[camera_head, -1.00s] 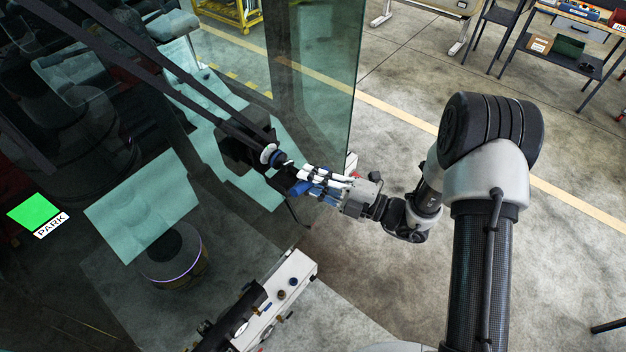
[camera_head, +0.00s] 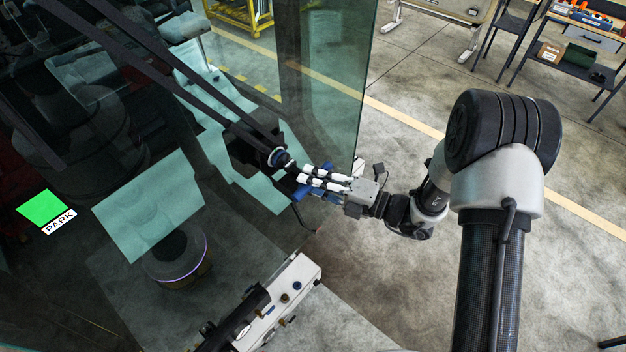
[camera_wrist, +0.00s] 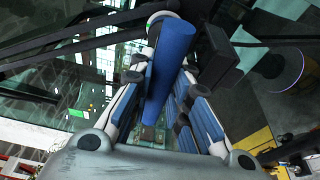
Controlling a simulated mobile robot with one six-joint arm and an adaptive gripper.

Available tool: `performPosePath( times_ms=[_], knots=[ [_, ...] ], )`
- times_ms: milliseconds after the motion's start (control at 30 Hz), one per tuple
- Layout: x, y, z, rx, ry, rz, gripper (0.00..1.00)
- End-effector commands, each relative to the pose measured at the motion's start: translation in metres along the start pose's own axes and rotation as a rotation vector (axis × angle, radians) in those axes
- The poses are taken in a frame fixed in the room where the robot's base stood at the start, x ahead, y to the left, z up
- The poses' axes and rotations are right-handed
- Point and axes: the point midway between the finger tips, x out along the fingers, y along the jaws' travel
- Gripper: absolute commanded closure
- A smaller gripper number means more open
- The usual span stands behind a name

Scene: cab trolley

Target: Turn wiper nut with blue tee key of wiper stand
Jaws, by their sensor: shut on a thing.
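The blue tee key (camera_head: 301,191) is between the fingers of my gripper (camera_head: 303,178), which is shut on it. The key points at the hub at the end of the dark wiper arms (camera_head: 208,90), beside a black block (camera_head: 246,150). A pale round collar (camera_head: 278,157) shows at that hub, just ahead of the fingertips. The wiper nut itself is hidden, and how the key sits on it cannot be told.
A glass pane (camera_head: 335,75) stands close behind my gripper. A white panel with knobs (camera_head: 292,290) lies in front. A green square beside a PARK label (camera_head: 59,222) shows at left. The floor at right is open, with a workbench (camera_head: 585,45) at the far back.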

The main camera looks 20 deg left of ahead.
Motion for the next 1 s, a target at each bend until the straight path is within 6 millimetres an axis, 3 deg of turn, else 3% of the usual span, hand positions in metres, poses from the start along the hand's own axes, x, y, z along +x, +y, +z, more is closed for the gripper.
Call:
performPosePath(
  times_ms=[433, 733, 1000],
  knots=[
    [0.0003, 0.0010, 0.0001, -0.120, 0.001, -0.030, 1.00],
    [0.0006, 0.0003, -0.0005, -0.489, 0.002, -0.134, 1.00],
    [0.0003, 0.0014, -0.0003, -0.519, 0.002, -0.142, 1.00]
  ],
)
